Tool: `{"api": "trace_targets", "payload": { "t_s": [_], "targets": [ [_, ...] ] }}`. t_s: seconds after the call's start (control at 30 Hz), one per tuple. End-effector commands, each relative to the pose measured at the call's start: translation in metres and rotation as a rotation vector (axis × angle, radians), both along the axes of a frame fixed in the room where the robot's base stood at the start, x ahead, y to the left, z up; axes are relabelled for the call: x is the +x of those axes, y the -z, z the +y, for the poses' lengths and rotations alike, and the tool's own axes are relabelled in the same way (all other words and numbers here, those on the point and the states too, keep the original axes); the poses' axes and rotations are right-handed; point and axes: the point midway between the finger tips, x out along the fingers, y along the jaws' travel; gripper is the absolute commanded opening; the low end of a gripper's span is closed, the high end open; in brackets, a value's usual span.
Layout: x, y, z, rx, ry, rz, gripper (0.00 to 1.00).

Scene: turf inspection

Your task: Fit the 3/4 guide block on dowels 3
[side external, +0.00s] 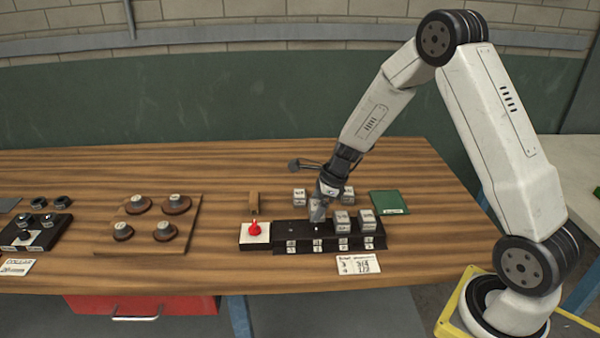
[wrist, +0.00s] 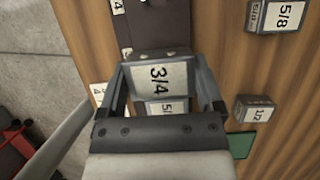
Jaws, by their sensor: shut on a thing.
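My gripper (wrist: 163,75) is shut on the block marked 3/4 (wrist: 160,80), with a finger on either side of it. In the side view my gripper (side external: 318,216) is low over the black fixture (side external: 290,236), left of two pale blocks, and hides most of the held block. I cannot tell whether the block touches the fixture. The fixture has a row of small numbered labels along its front, too small to read surely. A block with a partly hidden label (wrist: 160,107) sits close beside the held one. Any dowels under the held block are hidden.
Blocks marked 5/8 (wrist: 275,15) and 1/2 (wrist: 254,109) stand on the wood behind the fixture. A red knob (side external: 255,229) on a white box is at its left end. A green card (side external: 389,202) lies right. A round-disc board (side external: 150,245) lies farther left.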

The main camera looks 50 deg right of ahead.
Motion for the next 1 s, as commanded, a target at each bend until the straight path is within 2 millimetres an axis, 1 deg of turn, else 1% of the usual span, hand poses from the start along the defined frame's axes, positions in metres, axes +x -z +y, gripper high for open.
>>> {"api": "trace_targets", "payload": {
  "t_s": [0.2,0.4,1.0],
  "targets": [
    [0.0,0.014,0.0,0.001,0.0,0.001,0.17],
    [0.0,0.02,0.0,-0.001,0.0,-0.001,0.17],
    [0.0,0.022,0.0,-0.001,0.0,-0.001,0.17]
  ]
}}
